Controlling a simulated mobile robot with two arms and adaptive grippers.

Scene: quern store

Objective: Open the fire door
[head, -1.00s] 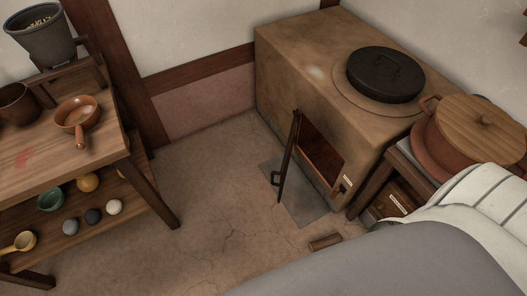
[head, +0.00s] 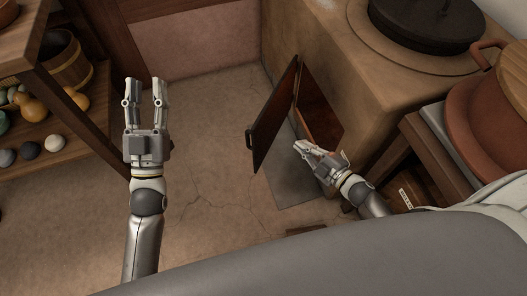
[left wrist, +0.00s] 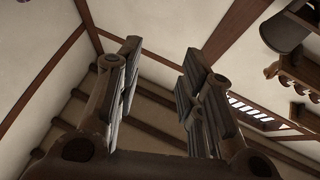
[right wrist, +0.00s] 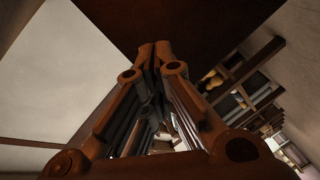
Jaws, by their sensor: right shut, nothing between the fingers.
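The fire door (head: 274,118) is a dark brown panel on the front of the clay stove. In the head view it stands swung out to the left, with the firebox opening (head: 318,110) uncovered beside it. Its small dark handle (head: 250,139) is on the outer edge. My right gripper (head: 298,147) is shut and empty, in front of the opening and right of the door. The right wrist view shows its fingertips (right wrist: 155,48) together below a dark brown surface, perhaps the door. My left gripper (head: 145,82) is open and empty, well left of the door.
The stove (head: 345,60) carries a black lid (head: 425,22). A low stand (head: 437,150) with a terracotta pot (head: 480,95) is close on the right. A shelf (head: 60,148) with bowls and balls is at left. Floor between shelf and door is clear.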

